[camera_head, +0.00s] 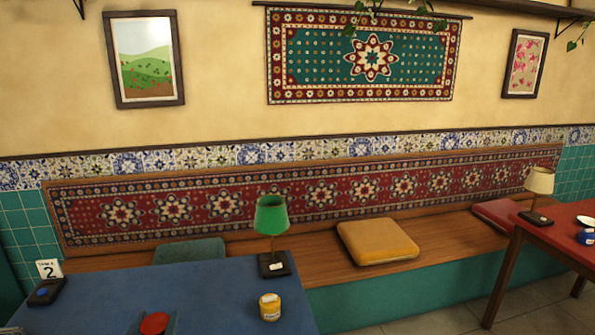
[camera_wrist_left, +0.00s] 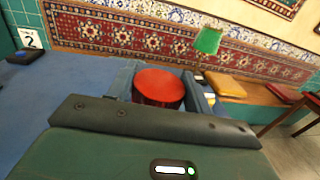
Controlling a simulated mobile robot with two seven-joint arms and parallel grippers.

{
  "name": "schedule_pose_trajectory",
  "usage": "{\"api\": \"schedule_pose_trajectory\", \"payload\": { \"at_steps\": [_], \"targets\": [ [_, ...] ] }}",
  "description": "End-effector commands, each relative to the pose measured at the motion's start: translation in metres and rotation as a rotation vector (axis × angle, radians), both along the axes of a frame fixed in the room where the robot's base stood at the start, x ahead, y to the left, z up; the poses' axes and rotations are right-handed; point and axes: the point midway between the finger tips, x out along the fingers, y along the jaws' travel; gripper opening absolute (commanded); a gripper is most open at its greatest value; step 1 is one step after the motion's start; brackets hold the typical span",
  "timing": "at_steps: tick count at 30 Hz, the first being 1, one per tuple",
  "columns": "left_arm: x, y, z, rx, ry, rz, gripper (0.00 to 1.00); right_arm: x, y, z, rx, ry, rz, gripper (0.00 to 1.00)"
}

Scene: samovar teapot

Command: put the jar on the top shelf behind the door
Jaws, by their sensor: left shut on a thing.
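A round red jar (camera_head: 153,322) with a flat red top is at the bottom edge of the head view, over the blue table. It also shows between the fingers in the left wrist view (camera_wrist_left: 160,86). My left gripper (camera_head: 151,327) is shut on it, with a finger on each side. Its lower part is hidden, so I cannot tell whether it touches the table. A small yellow jar (camera_head: 269,307) with a pale label stands apart to the right on the table. No door shows. My right gripper is out of view.
The blue table (camera_head: 215,285) holds a green lamp (camera_head: 271,218) and a number 2 sign (camera_head: 49,268). Behind it is a bench with a yellow cushion (camera_head: 377,241). A red table (camera_head: 560,222) stands right. A dark wall shelf (camera_head: 530,8) shows at top right.

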Motion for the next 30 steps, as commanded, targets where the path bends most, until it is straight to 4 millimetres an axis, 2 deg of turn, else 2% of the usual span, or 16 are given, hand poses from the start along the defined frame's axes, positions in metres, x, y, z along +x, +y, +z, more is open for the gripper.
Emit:
{"api": "schedule_pose_trajectory", "payload": {
  "at_steps": [3, 6, 12, 18, 30],
  "targets": [
    [-0.038, -0.033, 0.005, -0.003, 0.001, -0.05, 0.0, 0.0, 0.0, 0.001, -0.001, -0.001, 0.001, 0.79],
    [-0.066, -0.053, 0.012, -0.004, 0.0, -0.08, 0.0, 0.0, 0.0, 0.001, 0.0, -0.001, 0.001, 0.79],
    [-0.102, -0.076, 0.027, -0.001, -0.001, -0.11, 0.0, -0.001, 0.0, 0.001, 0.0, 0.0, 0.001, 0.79],
    [-0.114, -0.082, 0.034, 0.003, -0.003, -0.119, 0.0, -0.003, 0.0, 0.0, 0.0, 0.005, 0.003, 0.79],
    [-0.113, -0.082, 0.034, 0.002, -0.003, -0.118, 0.0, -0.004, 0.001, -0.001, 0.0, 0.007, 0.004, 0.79]
  ]
}}
